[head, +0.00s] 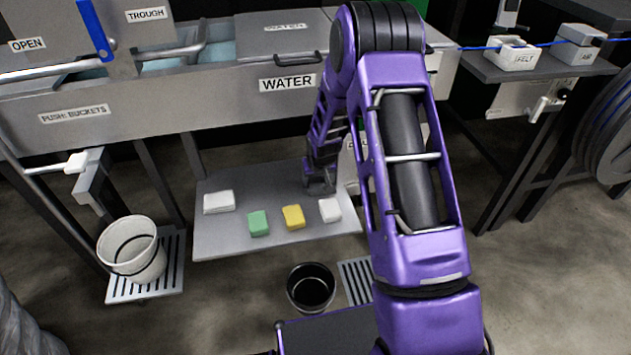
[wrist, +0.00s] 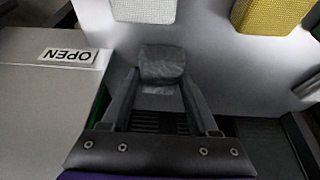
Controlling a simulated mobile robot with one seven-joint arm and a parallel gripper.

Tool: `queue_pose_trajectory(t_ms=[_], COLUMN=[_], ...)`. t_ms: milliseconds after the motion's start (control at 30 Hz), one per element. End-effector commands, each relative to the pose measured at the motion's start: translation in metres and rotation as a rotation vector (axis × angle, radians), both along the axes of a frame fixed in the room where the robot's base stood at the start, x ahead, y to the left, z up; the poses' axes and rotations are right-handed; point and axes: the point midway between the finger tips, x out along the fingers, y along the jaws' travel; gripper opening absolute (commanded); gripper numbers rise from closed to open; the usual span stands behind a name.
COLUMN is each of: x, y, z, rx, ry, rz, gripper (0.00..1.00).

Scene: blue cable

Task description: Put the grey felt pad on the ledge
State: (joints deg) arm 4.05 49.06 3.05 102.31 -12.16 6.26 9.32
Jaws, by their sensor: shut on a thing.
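My gripper (head: 319,186) is low at the back right of a flat grey board, which looks like the ledge (head: 275,182), below the trough. In the wrist view, my gripper (wrist: 162,85) is shut on a small dark grey block, the grey felt pad (wrist: 161,62), held between the fingertips. The pad is hard to pick out in the head view. I cannot tell whether it touches the board. A white pad (head: 330,209) lies just in front of my gripper, with a yellow pad (head: 293,217), a green pad (head: 258,223) and another white pad (head: 219,202) to its left.
A box with an OPEN label (wrist: 68,56) stands close beside my gripper. A white bucket (head: 133,252) stands on a grate at left; a black bucket (head: 311,288) is in front of the board. The trough (head: 180,100) overhangs behind. A FELT box (head: 512,56) is at upper right.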

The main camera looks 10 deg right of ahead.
Motion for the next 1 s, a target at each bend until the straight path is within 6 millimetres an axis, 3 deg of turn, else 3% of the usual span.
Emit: queue_pose_trajectory(t_ms=[200,233,367,767,1000], x=[0.0,0.0,0.0,-0.001,-0.018], y=[0.0,0.0,0.0,0.0,0.0], z=[-0.004,-0.003,-0.003,0.005,0.048], rx=[0.0,0.0,0.0,0.0,0.0], ry=[0.001,0.0,0.0,-0.001,-0.003], rz=[0.0,0.0,0.0,0.0,0.001], gripper=[0.01,0.66,0.9,0.91,0.91])
